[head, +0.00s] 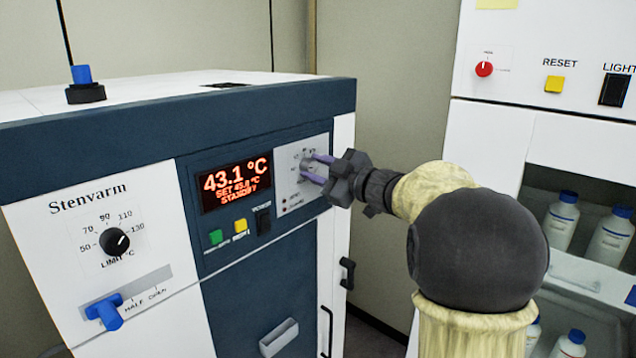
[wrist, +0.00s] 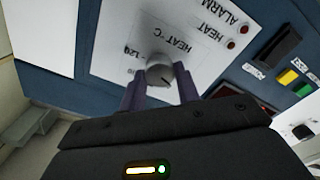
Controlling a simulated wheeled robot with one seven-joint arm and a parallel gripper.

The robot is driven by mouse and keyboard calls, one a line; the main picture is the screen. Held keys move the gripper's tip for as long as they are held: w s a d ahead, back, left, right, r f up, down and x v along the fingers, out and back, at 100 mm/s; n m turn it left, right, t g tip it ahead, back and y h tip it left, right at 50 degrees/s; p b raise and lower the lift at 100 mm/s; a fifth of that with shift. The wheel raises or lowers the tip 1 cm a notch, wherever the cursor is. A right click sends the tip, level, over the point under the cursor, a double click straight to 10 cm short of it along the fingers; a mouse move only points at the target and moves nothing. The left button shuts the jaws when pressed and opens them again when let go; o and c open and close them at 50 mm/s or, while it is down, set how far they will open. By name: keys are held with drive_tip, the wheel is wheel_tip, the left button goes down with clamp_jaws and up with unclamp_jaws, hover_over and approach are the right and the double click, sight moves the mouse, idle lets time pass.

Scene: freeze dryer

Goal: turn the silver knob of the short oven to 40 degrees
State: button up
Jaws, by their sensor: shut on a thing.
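The short oven (head: 110,145) stands at the left, white with a dark blue band and the name Stenvarm. Its silver knob (head: 307,166) sits on a white dial panel right of the display; in the wrist view the knob (wrist: 160,69) is marked HEAT °C. My gripper (head: 318,169) is shut on the silver knob, with a purple finger on each side, as the wrist view also shows (wrist: 160,88). The display (head: 236,183) reads 43.1 °C, with smaller lines that seem to read SET 43.0 °C and STANDBY. The fingers partly hide the dial numbers.
A black LIMIT °C knob (head: 114,241) and a blue lever (head: 104,312) are on the oven's left front. Green (head: 216,236) and yellow (head: 241,226) buttons sit below the display. A white cabinet (head: 545,60) with bottles (head: 561,222) stands at the right.

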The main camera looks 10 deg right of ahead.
drive_tip(key=shift+f+n+b, duration=0.15)
drive_tip(key=shift+n+b, duration=1.25)
drive_tip(key=shift+n, duration=0.2)
drive_tip(key=o, duration=1)
drive_tip(key=b+v, duration=0.5)
drive_tip(key=v, duration=1.2)
drive_tip(key=shift+s+d, duration=0.1)
drive_tip(key=shift+s, duration=0.05)
